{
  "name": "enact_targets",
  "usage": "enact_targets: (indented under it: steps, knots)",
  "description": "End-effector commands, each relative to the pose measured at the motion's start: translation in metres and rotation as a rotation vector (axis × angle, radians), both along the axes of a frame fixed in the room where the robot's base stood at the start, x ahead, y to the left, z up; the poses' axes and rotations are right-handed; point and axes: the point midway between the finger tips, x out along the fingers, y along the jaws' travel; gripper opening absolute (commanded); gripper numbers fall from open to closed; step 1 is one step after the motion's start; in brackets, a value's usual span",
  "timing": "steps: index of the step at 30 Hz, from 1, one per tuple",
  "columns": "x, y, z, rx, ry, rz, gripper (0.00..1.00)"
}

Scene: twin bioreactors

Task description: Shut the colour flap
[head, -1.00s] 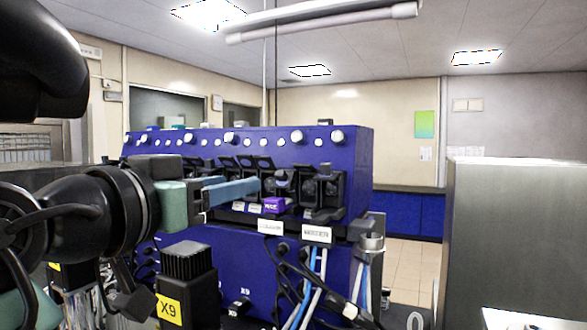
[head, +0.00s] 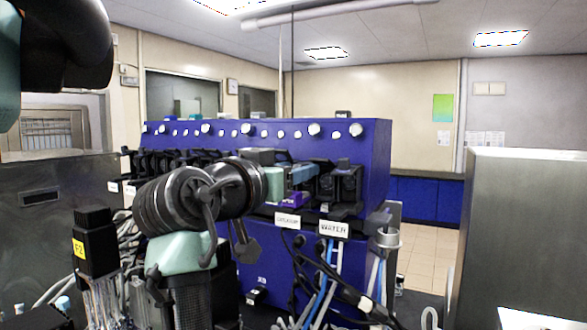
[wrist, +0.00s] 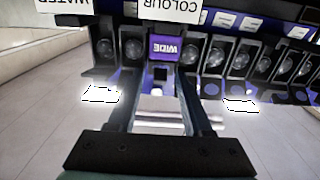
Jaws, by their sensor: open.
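The colour pump shows a purple block (head: 293,200) above the white label "COLOUR" (head: 287,220). In the wrist view, which is upside down, the purple block marked "WIDE" (wrist: 164,48) and the label (wrist: 170,8) face me. My gripper (head: 303,173) is open and empty at the colour pump's top; its fingers (wrist: 153,78) straddle the line of that pump in the wrist view. My wrist and fingers partly hide the pump in the head view, so I cannot tell the flap's exact angle.
The pump marked "WATER" (head: 340,185) stands right beside the colour pump. Several more pumps with round heads (wrist: 240,60) line the other side closely. Tubes and cables (head: 325,280) hang below. A grey cabinet (head: 520,220) stands at the right.

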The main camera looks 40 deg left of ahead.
Motion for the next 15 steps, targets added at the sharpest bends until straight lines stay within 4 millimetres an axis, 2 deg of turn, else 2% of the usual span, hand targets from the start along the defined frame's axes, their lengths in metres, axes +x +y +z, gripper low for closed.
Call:
enact_targets:
  steps: [2,9,10,15]
  knots:
    - [-0.0001,-0.0002,0.0,0.0,0.0,0.0,0.46]
    - [-0.0002,-0.0003,-0.0001,0.0,0.0,-0.001,0.03]
    - [-0.0002,-0.0003,-0.0001,0.0,0.0,-0.001,0.0]
    - [-0.0001,-0.0003,-0.0013,0.001,-0.003,-0.001,0.0]
